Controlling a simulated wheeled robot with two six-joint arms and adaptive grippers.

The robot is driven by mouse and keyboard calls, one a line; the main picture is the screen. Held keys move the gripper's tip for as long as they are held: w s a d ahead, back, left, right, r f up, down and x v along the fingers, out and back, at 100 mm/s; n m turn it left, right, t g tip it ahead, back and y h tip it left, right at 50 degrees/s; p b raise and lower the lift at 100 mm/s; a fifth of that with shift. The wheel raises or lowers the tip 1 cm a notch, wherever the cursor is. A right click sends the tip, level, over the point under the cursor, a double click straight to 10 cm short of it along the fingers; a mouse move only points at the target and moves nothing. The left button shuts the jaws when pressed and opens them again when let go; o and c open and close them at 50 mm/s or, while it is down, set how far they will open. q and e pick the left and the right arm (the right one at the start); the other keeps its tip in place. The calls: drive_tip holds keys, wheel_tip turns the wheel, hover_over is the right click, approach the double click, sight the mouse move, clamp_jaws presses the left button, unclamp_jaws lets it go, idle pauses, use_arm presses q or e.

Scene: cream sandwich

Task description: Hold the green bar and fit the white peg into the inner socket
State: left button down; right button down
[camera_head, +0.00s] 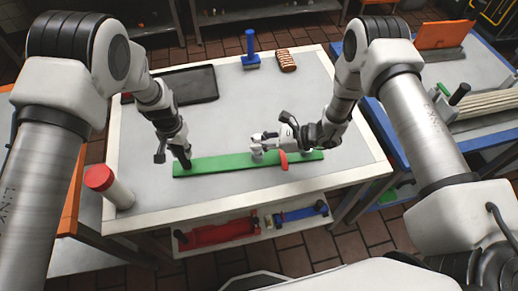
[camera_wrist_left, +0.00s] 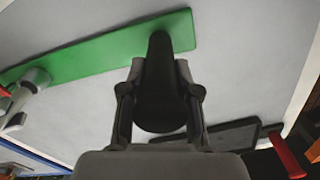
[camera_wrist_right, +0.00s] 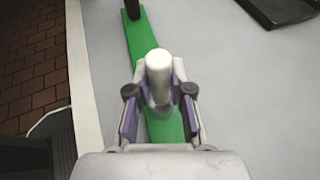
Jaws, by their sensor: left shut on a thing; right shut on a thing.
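The green bar (camera_head: 215,164) lies flat along the front of the table. It also shows in the left wrist view (camera_wrist_left: 95,52) and the right wrist view (camera_wrist_right: 143,35). My left gripper (camera_head: 184,160) is shut on a dark upright handle (camera_wrist_left: 158,80) at the bar's left end. My right gripper (camera_head: 260,143) is shut on the white peg (camera_wrist_right: 158,68), over the bar right of its middle. The peg's lower end meets the bar's outline in the head view (camera_head: 257,157); I cannot tell whether it is seated. The inner socket is hidden under the peg and gripper.
A red part (camera_head: 283,160) stands by the bar, right of the peg. A red-lidded white shaker (camera_head: 118,192) stands at the front left corner. A black tray (camera_head: 190,86), a blue-handled tool (camera_head: 251,60) and a brown loaf-like item (camera_head: 286,61) lie at the back. The table's middle is clear.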

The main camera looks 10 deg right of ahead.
sight(260, 152)
drive_tip(key=shift+f, duration=1.8)
drive_tip(key=shift+f, duration=0.1)
drive_tip(key=c, duration=1.1)
unclamp_jaws()
drive_tip(key=shift+o, duration=0.2)
drive_tip(key=shift+d+r, duration=0.15)
drive_tip(key=shift+r, duration=0.05)
drive_tip(key=v, duration=1.1)
drive_tip(key=shift+s+d, duration=0.25)
drive_tip(key=shift+r, duration=0.15)
